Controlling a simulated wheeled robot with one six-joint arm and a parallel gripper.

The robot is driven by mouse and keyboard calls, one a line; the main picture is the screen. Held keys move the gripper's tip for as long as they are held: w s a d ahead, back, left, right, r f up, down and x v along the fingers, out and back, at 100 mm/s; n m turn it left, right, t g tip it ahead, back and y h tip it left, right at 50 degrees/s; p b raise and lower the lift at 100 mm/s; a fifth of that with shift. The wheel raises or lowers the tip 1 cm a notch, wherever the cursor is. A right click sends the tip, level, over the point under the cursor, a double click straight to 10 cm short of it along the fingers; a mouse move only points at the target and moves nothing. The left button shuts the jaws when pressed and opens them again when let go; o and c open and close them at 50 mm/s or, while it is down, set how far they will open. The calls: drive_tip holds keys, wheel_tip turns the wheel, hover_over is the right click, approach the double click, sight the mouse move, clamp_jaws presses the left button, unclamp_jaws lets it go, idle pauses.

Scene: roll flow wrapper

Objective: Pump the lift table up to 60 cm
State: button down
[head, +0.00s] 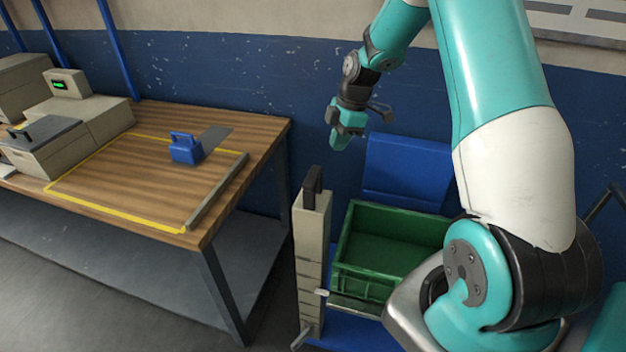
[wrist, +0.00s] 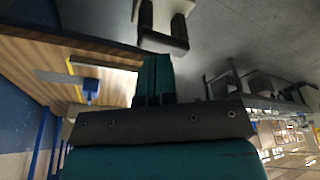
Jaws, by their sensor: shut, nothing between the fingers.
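The lift table seems to be the low blue platform (head: 345,328) at lower centre, partly hidden by my arm; I cannot read its height. At its left stands a beige column (head: 312,240) with a black handle (head: 313,186) on top. A small light lever (head: 300,339) sticks out near the column's foot. My gripper (head: 341,140) is shut and empty, above and slightly right of the handle, apart from it. In the wrist view, the teal fingers (wrist: 155,76) are together, with the black handle (wrist: 163,40) just beyond them.
A green crate (head: 345,236) stands right of the column, with a blue panel (head: 405,165) behind it. A wooden workbench (head: 130,180) at left carries a blue block with a handle (head: 186,150) and beige machines (head: 100,118). Grey floor (head: 90,310) is free in front.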

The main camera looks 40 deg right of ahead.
drive_tip(key=b+v, duration=0.1)
drive_tip(key=v, duration=0.6)
drive_tip(key=shift+d+r, duration=0.15)
drive_tip(key=shift+r, duration=0.2)
idle(0.9)
drive_tip(key=p, duration=1.2)
approach(315, 174)
drive_tip(key=shift+f, duration=0.1)
drive_tip(key=shift+f, duration=0.1)
drive_tip(key=shift+b+x, duration=2)
drive_tip(key=shift+x, duration=1.35)
